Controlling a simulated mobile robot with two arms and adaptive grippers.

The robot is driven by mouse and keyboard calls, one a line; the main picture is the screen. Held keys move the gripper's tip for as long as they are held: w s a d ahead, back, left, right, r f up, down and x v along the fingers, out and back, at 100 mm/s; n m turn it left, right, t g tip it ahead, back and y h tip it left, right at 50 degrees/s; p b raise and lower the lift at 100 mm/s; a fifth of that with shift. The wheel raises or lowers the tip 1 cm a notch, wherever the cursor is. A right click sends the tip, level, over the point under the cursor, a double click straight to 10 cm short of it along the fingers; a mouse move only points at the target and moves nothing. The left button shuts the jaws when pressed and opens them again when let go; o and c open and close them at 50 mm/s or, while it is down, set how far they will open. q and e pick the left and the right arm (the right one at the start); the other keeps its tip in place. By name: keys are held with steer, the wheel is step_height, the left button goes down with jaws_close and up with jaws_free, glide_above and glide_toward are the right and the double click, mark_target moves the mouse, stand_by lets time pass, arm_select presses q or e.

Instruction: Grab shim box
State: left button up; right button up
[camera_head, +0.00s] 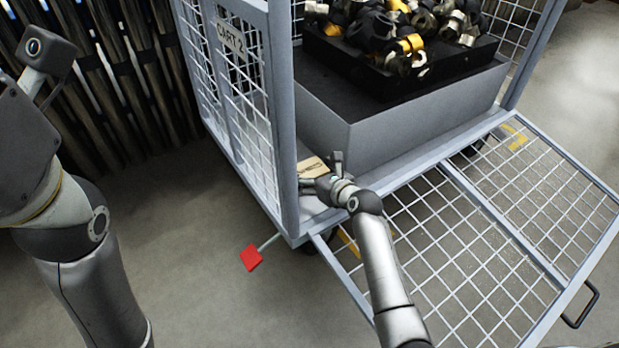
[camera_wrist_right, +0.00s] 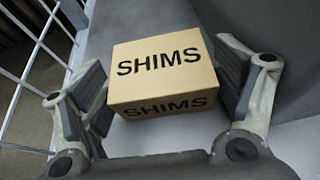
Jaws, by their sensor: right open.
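The shim box (camera_wrist_right: 165,70) is a tan cardboard box marked "SHIMS" on its top and front. In the right wrist view it sits on the grey cart floor, between the two spread fingers of my right gripper (camera_wrist_right: 168,105). The fingers are open, with a gap visible on the left side; the right finger is very close to the box, and I cannot tell if it touches. In the head view the box (camera_head: 312,167) shows just beyond my right gripper (camera_head: 320,180), partly hidden by it. My left arm is at the left, but its gripper is not visible.
The cart (camera_head: 282,120) has mesh side walls and a lowered mesh gate (camera_head: 470,240) at the front right. A large grey bin (camera_head: 400,135) with metal fittings fills most of it. The box lies in the narrow space by the left wall. A red flag-like pedal (camera_head: 251,258) sticks out below.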

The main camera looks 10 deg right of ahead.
steer(key=c, duration=0.8)
steer(key=shift+r+p, duration=0.25)
steer(key=shift+p, duration=0.1)
steer(key=shift+c, duration=0.2)
